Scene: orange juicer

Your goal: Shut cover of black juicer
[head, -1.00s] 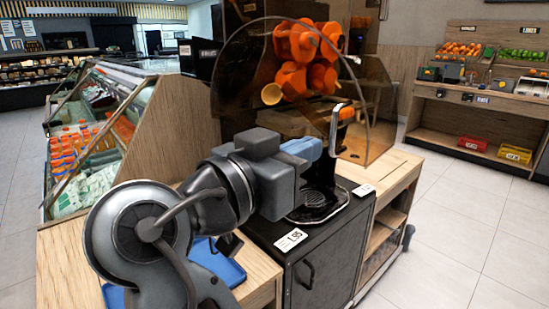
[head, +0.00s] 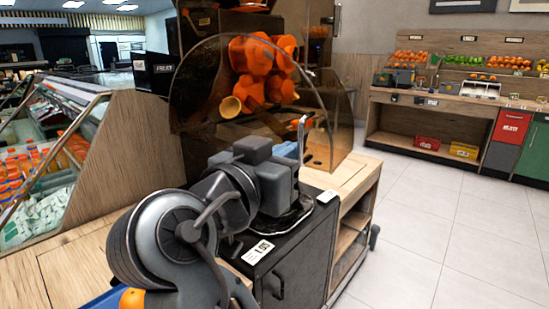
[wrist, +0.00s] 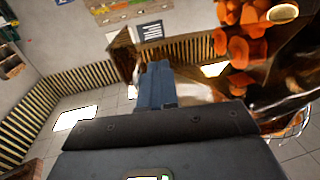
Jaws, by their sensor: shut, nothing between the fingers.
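The black juicer (head: 205,20) stands on a black cabinet, with orange squeezing drums (head: 262,70) inside. Its clear, smoky cover (head: 335,110) has a curved rim and stands out in front of the drums, apparently swung open. I cannot tell whether the fingers touch the cover.
A wooden counter (head: 75,260) lies at the left, beside a glass-fronted chiller of juice bottles (head: 20,170). A wooden shelf (head: 352,175) adjoins the cabinet on the right. A fruit stand (head: 455,65) is at the back right. Open tiled floor (head: 440,220) lies between.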

